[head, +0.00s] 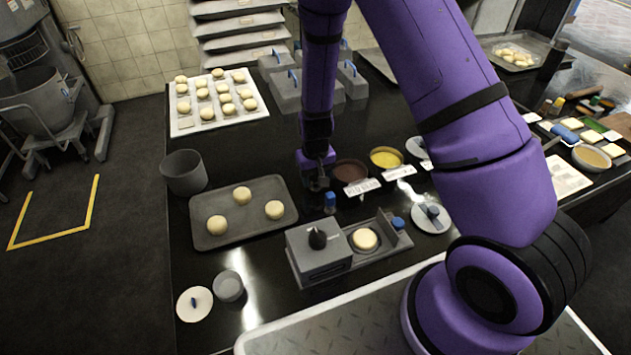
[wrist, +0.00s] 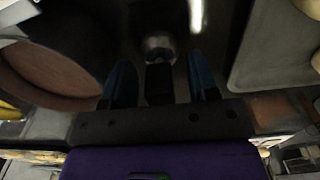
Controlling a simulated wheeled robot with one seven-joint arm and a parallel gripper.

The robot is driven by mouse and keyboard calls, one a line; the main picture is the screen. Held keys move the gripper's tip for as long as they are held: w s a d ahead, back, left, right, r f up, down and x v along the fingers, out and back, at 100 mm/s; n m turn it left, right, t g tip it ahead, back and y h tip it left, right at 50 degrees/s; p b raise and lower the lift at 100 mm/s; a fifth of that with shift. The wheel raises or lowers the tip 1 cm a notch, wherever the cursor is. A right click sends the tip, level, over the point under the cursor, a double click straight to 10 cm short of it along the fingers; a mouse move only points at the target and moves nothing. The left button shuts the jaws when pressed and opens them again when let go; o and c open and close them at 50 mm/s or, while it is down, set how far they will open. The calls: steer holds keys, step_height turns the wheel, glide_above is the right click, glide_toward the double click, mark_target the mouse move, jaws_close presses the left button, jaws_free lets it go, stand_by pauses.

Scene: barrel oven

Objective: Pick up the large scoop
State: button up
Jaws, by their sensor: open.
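My gripper (head: 318,180) is low over the dark counter, just left of the bowl of red-brown filling (head: 350,171). In the wrist view its two blue fingers (wrist: 163,80) are open, one on each side of a dark upright piece. Just beyond this piece is a rounded shiny metal part (wrist: 160,47), which looks like the scoop. I cannot tell whether the fingers touch it. The scoop is not clear in the head view, where my gripper covers that spot. The red-brown filling bowl also shows at the left of the wrist view (wrist: 50,70).
A grey tray with buns (head: 268,191) lies left of my gripper. A bowl of yellow filling (head: 386,157) and label cards (head: 362,187) are to the right. A small blue-topped item (head: 330,201) and a grey box device (head: 318,258) stand nearer the front.

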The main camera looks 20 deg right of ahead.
steer(key=shift+c, duration=0.4)
steer(key=c, duration=0.9)
